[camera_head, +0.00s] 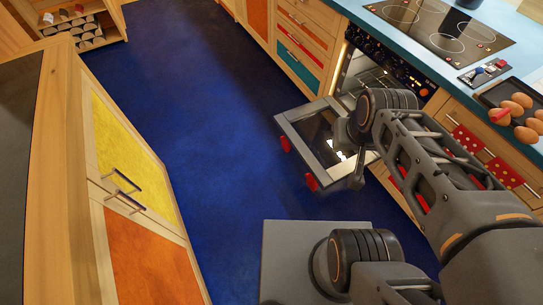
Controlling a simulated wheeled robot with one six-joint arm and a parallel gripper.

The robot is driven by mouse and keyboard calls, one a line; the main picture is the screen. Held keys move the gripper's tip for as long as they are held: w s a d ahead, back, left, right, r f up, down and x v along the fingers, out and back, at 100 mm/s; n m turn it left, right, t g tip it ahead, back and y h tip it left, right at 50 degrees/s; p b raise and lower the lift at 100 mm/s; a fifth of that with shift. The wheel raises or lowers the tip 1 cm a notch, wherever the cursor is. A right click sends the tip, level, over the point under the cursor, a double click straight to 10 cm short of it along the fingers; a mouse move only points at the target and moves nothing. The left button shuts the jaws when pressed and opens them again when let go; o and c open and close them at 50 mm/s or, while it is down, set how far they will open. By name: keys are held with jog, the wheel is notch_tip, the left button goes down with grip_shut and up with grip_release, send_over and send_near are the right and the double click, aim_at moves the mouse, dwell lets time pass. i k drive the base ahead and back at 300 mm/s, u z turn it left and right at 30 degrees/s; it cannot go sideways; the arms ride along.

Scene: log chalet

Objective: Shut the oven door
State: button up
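The oven (372,72) is built into the counter run at the upper right, its lit interior showing. Its door (303,126) is folded down and sticks out over the floor, with a grey frame, a glass pane and two red pieces at its outer edge. My gripper (350,155) is over the door, at the right part of the pane as seen here. I cannot tell whether it touches the door. My wrist and arm hide the door's right part and some of the oven front. The fingers are too dark and small to tell open from shut.
A blue counter holds a cooktop (441,31) and a tray of brown eggs (520,112). Wooden drawers with coloured fronts (299,62) flank the oven. A cabinet with a yellow door (132,155) stands at left. The blue floor (205,110) between is clear.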

aim_at(327, 179)
jog(key=u, duration=1.5)
jog(key=i, duration=1.1)
jog(key=z, duration=1.9)
